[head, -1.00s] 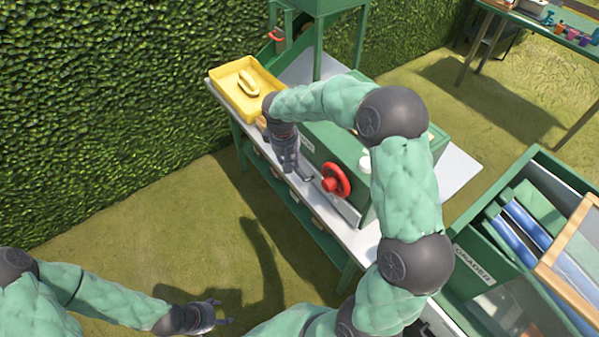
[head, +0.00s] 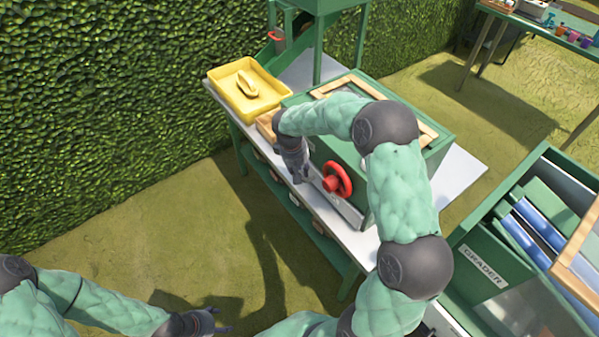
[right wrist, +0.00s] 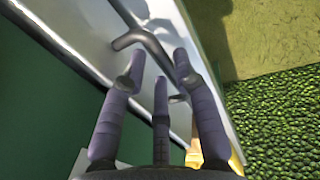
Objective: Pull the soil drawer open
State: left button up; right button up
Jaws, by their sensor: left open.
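A green box machine (head: 347,155) with a red handwheel (head: 337,180) stands on a white-topped bench. A pale grey drawer front (head: 343,208) shows low on its near side; it also shows in the right wrist view (right wrist: 85,25). A dark bent handle (right wrist: 143,42) sticks out from that pale front, just beyond my fingertips. My right gripper (head: 298,177) points down beside the drawer front, left of the handwheel. In the right wrist view its fingers (right wrist: 160,75) are spread, with nothing held between them. My left gripper (head: 222,321) is open and empty, low over the grass.
A yellow tray (head: 226,92) with a yellow scoop (head: 247,84) stands at the bench's left end, near a wooden block (head: 265,124). A green grader bin (head: 468,248) with blue pieces is at right. A hedge (head: 100,100) closes off the back left. Grass in front is open.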

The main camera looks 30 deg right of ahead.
jog(key=shift+f, duration=0.15)
jog(key=shift+c, duration=0.3)
grip_shut()
jog(key=s+a, duration=0.2)
jog(key=a, duration=2.2)
jog(key=shift+p, duration=0.35)
jog(key=shift+w+a, duration=0.1)
jog(key=shift+o, duration=0.3)
grip_release()
notch_tip(320, 180, up, 12)
jog(key=a, duration=0.2)
